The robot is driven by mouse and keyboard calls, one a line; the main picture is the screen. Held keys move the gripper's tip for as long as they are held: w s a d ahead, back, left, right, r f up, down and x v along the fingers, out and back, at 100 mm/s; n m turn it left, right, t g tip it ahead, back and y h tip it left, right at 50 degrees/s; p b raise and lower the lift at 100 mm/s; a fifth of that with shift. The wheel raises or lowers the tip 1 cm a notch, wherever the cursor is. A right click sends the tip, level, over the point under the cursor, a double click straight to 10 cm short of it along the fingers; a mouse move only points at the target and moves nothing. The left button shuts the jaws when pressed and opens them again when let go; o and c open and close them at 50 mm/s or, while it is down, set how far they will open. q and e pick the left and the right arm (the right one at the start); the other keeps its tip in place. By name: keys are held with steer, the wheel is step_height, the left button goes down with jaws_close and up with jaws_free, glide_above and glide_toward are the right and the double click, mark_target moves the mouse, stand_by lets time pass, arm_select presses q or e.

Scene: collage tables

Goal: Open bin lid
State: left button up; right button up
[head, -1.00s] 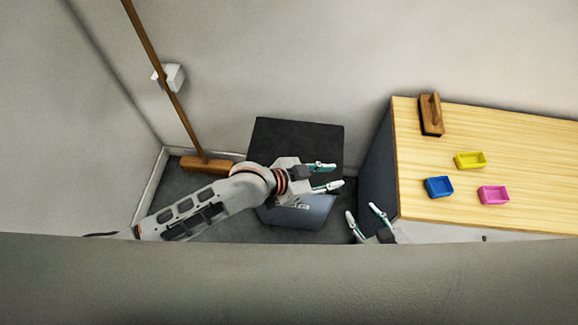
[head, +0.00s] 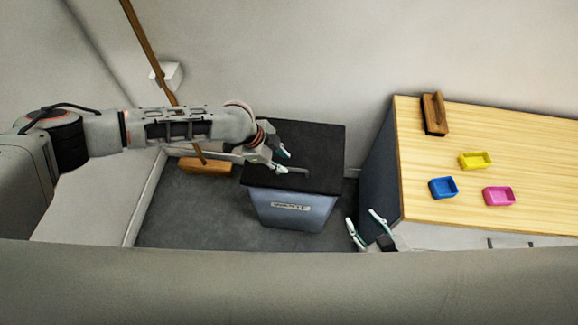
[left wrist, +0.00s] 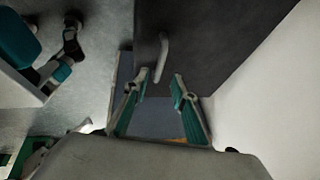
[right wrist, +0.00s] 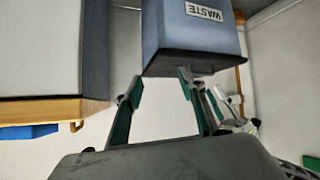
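The bin (head: 300,212) is blue-grey with a label on its front and stands on the floor between the wall and the wooden-topped table. Its black lid (head: 318,140) lies flat and closed on top. A small bar handle (left wrist: 162,58) on the lid shows in the left wrist view. My left gripper (head: 282,161) is over the lid, open and empty, with the handle just beyond its fingertips. My right gripper (head: 362,217) is open and empty between bin and table. The bin, its label reading WASTE, also shows in the right wrist view (right wrist: 170,40).
A broom (head: 140,35) leans at the back left.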

mark_target(292, 169)
arm_select(q)
steer(key=b+x, duration=0.1)
steer(key=x, duration=0.4)
steer(key=shift+d+f, duration=0.15)
steer(key=shift+f, duration=0.15)
jaws_close()
